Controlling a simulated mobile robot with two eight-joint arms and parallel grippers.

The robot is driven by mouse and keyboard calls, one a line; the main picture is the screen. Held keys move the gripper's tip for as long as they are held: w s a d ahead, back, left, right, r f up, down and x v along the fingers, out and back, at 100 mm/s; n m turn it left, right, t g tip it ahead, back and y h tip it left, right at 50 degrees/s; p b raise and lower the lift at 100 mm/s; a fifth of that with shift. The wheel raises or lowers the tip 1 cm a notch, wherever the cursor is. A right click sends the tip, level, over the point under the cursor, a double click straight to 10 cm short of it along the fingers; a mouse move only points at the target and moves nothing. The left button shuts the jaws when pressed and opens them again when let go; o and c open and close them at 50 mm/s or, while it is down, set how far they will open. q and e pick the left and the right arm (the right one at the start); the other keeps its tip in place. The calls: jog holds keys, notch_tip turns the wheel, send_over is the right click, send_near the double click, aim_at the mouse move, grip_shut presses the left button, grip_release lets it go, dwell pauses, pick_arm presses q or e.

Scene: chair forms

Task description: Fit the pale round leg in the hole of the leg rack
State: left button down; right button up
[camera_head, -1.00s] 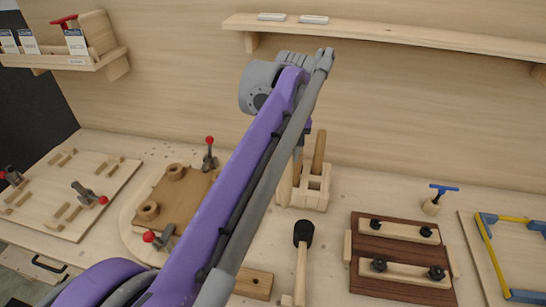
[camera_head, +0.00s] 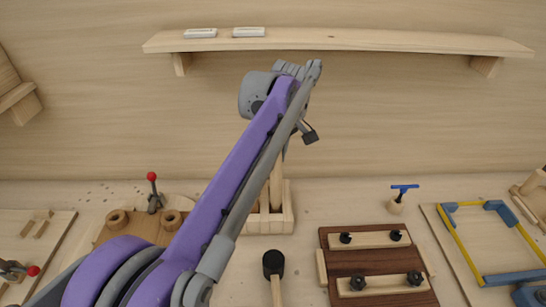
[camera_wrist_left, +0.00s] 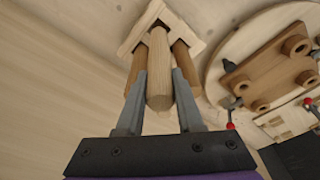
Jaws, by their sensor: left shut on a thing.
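The pale round leg (camera_wrist_left: 159,75) lies between the two fingers of my left gripper (camera_wrist_left: 160,84) in the left wrist view. The gripper is shut on it. The leg's near end faces the camera and its far part overlaps the leg rack (camera_wrist_left: 139,29); I cannot tell how deep it sits in the hole. Darker round legs (camera_wrist_left: 186,59) stand in the rack on either side of it. In the head view the rack (camera_head: 285,222) stands on the bench, partly behind my left arm, which hides most of the gripper and the leg. My right gripper is out of view.
A black-headed mallet (camera_head: 273,264) lies in front of the rack. A dark board with clamped strips (camera_head: 375,262) is to its right, and a blue-handled tool (camera_head: 398,198) stands behind that board. A brown jig (camera_head: 135,232) is left of the rack. A wall shelf (camera_head: 350,38) hangs above.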

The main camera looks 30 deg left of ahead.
aim_at(280, 153)
pick_arm(q)
jog(key=shift+s+f+b, duration=0.1)
jog(key=shift+f+b, duration=0.85)
jog(key=shift+f, duration=0.6)
jog(key=shift+f+b, duration=0.5)
jog(key=shift+f, duration=0.65)
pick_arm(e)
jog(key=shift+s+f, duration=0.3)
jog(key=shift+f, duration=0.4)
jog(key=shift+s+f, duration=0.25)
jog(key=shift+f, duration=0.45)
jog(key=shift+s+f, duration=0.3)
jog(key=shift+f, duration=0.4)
pick_arm(q)
jog(key=shift+f, duration=0.3)
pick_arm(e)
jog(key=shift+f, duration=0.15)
pick_arm(q)
jog(key=shift+c, duration=2.3)
grip_release()
